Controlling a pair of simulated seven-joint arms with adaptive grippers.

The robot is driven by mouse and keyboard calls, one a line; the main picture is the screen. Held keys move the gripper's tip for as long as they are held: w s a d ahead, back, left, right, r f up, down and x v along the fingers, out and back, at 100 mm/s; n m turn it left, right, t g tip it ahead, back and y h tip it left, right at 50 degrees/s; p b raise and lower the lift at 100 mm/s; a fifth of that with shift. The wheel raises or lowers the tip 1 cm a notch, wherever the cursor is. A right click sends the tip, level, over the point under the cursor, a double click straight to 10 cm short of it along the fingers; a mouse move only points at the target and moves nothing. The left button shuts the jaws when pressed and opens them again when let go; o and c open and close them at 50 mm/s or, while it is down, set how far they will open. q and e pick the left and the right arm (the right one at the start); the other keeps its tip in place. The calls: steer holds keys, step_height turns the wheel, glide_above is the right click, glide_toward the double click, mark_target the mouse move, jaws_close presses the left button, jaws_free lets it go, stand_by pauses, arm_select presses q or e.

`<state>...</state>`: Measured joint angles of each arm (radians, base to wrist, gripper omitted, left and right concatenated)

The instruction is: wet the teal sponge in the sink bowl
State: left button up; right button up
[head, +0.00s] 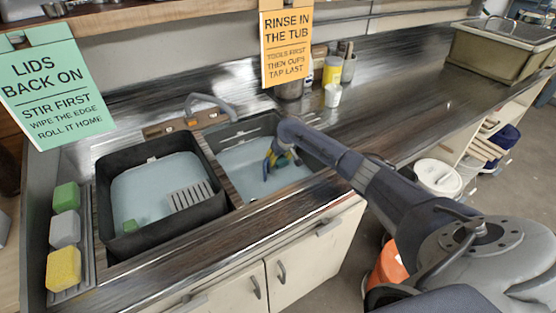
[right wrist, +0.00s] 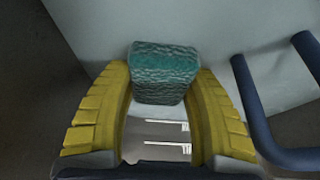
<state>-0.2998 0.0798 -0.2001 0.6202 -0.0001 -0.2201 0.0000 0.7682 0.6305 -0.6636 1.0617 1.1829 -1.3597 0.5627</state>
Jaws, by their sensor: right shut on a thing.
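The teal sponge (right wrist: 164,72) is held between the yellow-padded fingers of my right gripper (right wrist: 162,88) in the right wrist view. In the head view my right gripper (head: 278,162) reaches down into the right-hand sink bowl (head: 247,133), which has a pale blue water surface (head: 240,165). There the fingers are low, at or close to the water. I cannot tell how deep the sponge is; in the head view it is mostly hidden by the gripper. My left gripper is not in view.
A black tub (head: 106,220) with pale blue water and a grey slotted piece (head: 191,196) stands left of the bowl. Green (head: 66,196), grey (head: 64,229) and yellow (head: 63,268) sponges line the left rack. The tap (head: 207,101) arches behind.

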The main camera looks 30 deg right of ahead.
step_height(320, 180, up, 15)
stand_by(1.4)
stand_by(0.7)
step_height(320, 180, up, 8)
steer(key=shift+f, duration=0.2)
stand_by(0.5)
